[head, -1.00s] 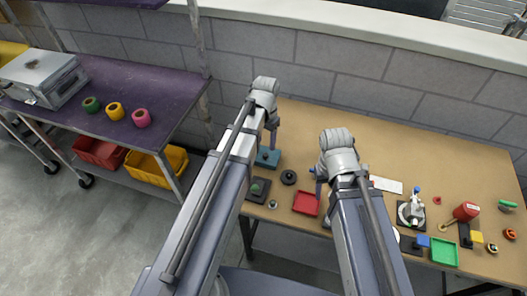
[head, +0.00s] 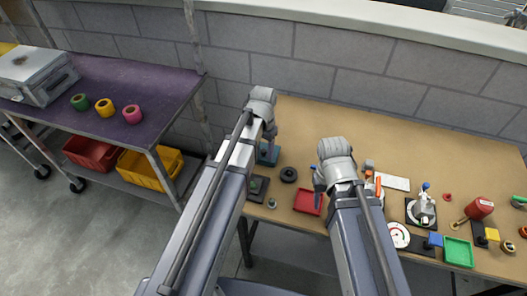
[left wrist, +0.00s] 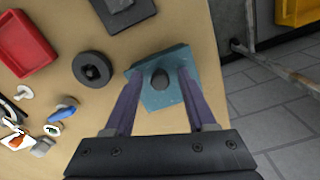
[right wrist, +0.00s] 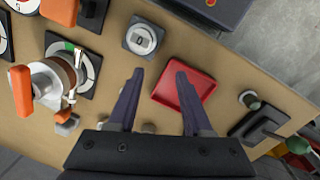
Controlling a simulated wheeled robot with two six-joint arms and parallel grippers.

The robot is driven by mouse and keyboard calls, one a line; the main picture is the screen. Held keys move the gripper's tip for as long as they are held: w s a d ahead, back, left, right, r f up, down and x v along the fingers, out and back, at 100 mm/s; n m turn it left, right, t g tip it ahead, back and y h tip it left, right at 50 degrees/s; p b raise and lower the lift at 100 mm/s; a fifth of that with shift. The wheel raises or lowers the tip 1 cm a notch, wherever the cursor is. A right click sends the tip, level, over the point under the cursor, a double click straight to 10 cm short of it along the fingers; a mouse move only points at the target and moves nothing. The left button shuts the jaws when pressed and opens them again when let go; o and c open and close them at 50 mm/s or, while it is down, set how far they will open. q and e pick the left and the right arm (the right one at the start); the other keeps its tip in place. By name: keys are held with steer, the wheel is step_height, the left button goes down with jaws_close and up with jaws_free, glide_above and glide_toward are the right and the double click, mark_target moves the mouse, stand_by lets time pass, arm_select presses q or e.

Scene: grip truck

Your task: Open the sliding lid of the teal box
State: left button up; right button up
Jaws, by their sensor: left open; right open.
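The teal box (head: 268,155) stands at the left end of the workbench. In the left wrist view the teal box (left wrist: 150,98) shows from above, with a dark round knob (left wrist: 160,79) on its top. My left gripper (head: 268,138) is over the box; in its wrist view the open fingers (left wrist: 159,72) lie on either side of the knob, with gaps between. Whether they touch the lid I cannot tell. My right gripper (head: 318,180) is open and empty over the bench near the red tray, also in its wrist view (right wrist: 159,70).
A red tray (head: 307,201), a black round part (head: 288,174) and a dark block (head: 258,187) sit near the box. Gauges, a green tray (head: 458,251) and a red can (head: 479,208) crowd the right side. The bench's back middle is clear.

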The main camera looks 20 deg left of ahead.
arm_select(q)
steer(key=shift+c, duration=0.3)
jaws_close()
stand_by(1.0)
